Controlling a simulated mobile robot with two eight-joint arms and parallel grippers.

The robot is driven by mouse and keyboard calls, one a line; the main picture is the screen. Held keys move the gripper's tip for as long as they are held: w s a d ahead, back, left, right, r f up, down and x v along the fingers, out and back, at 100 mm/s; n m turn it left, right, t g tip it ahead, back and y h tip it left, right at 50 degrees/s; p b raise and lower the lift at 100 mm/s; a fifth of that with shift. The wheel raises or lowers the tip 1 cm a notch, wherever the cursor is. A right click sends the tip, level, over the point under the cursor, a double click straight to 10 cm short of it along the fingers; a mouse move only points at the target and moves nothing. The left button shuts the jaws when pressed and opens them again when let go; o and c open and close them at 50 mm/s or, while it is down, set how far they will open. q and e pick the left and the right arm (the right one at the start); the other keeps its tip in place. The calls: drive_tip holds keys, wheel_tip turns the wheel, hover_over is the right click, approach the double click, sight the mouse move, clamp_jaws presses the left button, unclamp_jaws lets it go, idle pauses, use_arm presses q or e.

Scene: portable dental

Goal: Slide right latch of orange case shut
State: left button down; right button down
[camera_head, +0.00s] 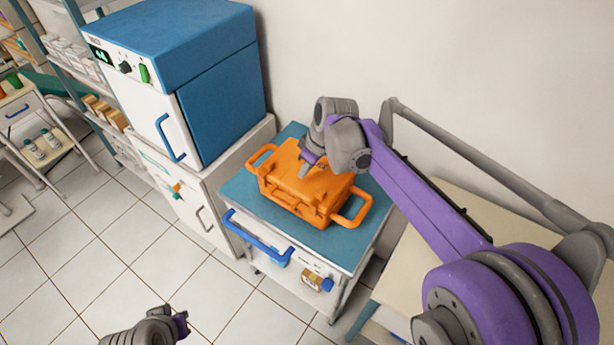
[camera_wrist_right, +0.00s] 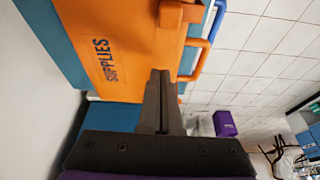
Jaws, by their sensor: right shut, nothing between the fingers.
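The orange case (camera_head: 300,185) lies closed on the teal top of a small cart, with a loop handle at each end. The right wrist view shows its lid (camera_wrist_right: 110,45) with the word SUPPLIES. A raised orange block (camera_wrist_right: 178,13) stands out near its edge in that view; I cannot tell whether it is the right latch. My right gripper (camera_head: 308,166) is above the case lid, and its fingers (camera_wrist_right: 160,75) are shut and empty; contact with the case cannot be told. My left gripper (camera_head: 183,322) is low over the floor, far from the case; its jaw opening is unclear.
The cart (camera_head: 240,195) has a blue front handle (camera_head: 255,240). A blue and white cabinet unit (camera_head: 185,75) stands to its left, and the wall is behind. A cream table (camera_head: 480,215) is at the right, under my right arm. The tiled floor in front is clear.

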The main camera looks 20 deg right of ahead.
drive_tip(key=v, duration=0.7)
drive_tip(key=shift+s, duration=0.45)
drive_tip(key=shift+d, duration=0.1)
drive_tip(key=s+f+m+t+h, duration=0.1)
drive_tip(key=s+f+m, duration=0.2)
drive_tip(key=s, duration=0.8)
drive_tip(key=s+f+m+t+h, duration=0.1)
drive_tip(key=s+f+m, duration=0.3)
drive_tip(key=s+f, duration=0.4)
drive_tip(key=s+a, duration=0.1)
drive_tip(key=s, duration=0.2)
drive_tip(key=shift+p, duration=0.35)
drive_tip(key=shift+s, duration=0.15)
